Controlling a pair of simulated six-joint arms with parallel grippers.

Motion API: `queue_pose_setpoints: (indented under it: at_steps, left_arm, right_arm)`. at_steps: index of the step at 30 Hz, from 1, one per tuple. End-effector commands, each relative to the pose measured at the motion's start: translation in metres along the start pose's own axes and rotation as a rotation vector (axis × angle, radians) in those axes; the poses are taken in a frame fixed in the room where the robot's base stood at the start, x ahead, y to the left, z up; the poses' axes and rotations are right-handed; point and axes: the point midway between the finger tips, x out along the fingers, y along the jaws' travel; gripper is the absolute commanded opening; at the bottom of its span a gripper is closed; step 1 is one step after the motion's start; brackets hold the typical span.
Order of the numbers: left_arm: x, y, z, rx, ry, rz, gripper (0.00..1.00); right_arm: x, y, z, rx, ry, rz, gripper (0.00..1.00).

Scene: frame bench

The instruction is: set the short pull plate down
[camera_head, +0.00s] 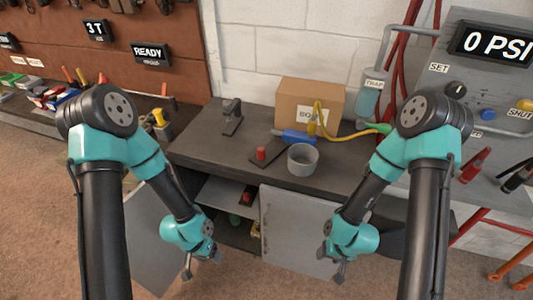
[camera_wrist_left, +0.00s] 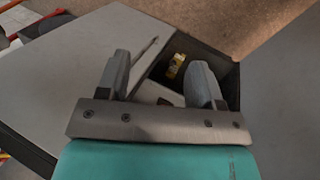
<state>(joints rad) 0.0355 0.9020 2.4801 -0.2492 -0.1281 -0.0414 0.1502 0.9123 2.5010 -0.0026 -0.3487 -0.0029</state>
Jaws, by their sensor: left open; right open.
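No plate is marked by name, so I cannot tell for sure which is the short pull plate. A dark flat plate (camera_head: 273,154) lies on the bench, with a red knob (camera_head: 261,154) standing at its left part. My left gripper (camera_head: 203,267) is open, low in front of the bench cabinet; in the left wrist view its two fingers (camera_wrist_left: 161,75) are apart with nothing held between them. My right gripper (camera_head: 330,265) is open and empty in front of the cabinet's right door. Both grippers are below the bench top and apart from the plate.
A grey cup (camera_head: 302,160), a blue tool (camera_head: 297,137) with a yellow hose, a cardboard box (camera_head: 325,92) and a dark stand (camera_head: 231,118) are on the bench (camera_head: 200,151).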

Motion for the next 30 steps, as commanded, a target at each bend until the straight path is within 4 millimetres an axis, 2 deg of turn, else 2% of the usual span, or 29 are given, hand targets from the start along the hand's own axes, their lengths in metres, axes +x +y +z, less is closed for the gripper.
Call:
queue_pose_setpoints:
  at_steps: [5, 11, 17, 20, 23, 26, 30]
  left_arm:
    - [-0.003, 0.024, -0.007, 0.269, -0.130, -0.004, 0.60]
    - [-0.015, 0.050, -0.021, 0.727, -0.363, -0.089, 0.60]
    - [-0.039, 0.070, -0.055, 1.187, -0.601, -0.295, 0.60]
    - [-0.056, 0.086, -0.080, 1.398, -0.707, -0.443, 0.60]
    - [-0.074, 0.108, -0.110, 1.593, -0.802, -0.625, 0.60]
    - [-0.095, 0.140, -0.140, 1.764, -0.881, -0.838, 0.60]
    - [-0.127, 0.201, -0.178, 1.950, -0.948, -1.184, 0.60]
  right_arm:
    - [0.000, 0.000, 0.000, 0.000, 0.000, 0.000, 0.56]
    - [0.000, 0.000, 0.000, 0.000, 0.000, 0.000, 0.56]
    - [0.000, 0.000, 0.000, 0.000, 0.000, 0.000, 0.56]
    - [0.000, 0.000, 0.000, 0.000, 0.000, 0.000, 0.56]
    - [0.000, 0.000, 0.000, 0.000, 0.000, 0.000, 0.56]
    - [0.000, 0.000, 0.000, 0.000, 0.000, 0.000, 0.56]
    - [0.000, 0.000, 0.000, 0.000, 0.000, 0.000, 0.56]
